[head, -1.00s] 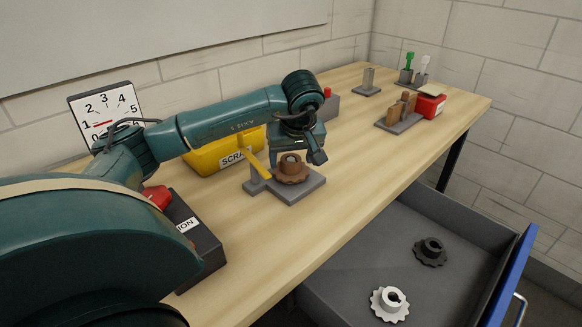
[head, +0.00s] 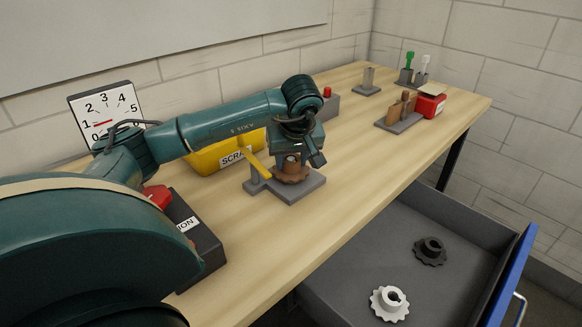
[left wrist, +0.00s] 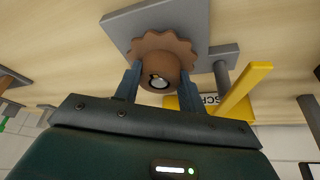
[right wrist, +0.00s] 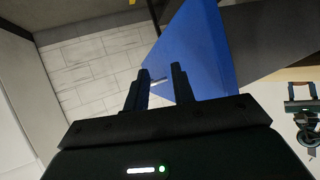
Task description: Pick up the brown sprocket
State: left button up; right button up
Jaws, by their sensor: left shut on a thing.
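The brown sprocket (head: 291,175) is at the grey fixture plate (head: 307,190) on the bench, toothed rim low and hub up. In the left wrist view the sprocket (left wrist: 178,48) shows its hub between two fingers. My left gripper (head: 292,160) is above it, shut on the hub from both sides; it also shows in the left wrist view (left wrist: 160,80). I cannot tell whether the sprocket touches the plate. My right gripper (right wrist: 158,75) is empty, its fingers apart, near the blue drawer front (right wrist: 205,50).
A yellow lever (head: 256,164) stands close beside the sprocket. A yellow scrap bin (head: 215,155) is behind it. The open drawer (head: 345,270) holds a white sprocket (head: 389,304) and a black sprocket (head: 430,251). A red box (head: 430,106) is farther right.

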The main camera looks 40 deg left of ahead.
pick_arm(q)
notch_tip(320, 180, up, 14)
jog(key=p, duration=0.4)
jog(key=shift+p, duration=0.35)
dwell(0.5)
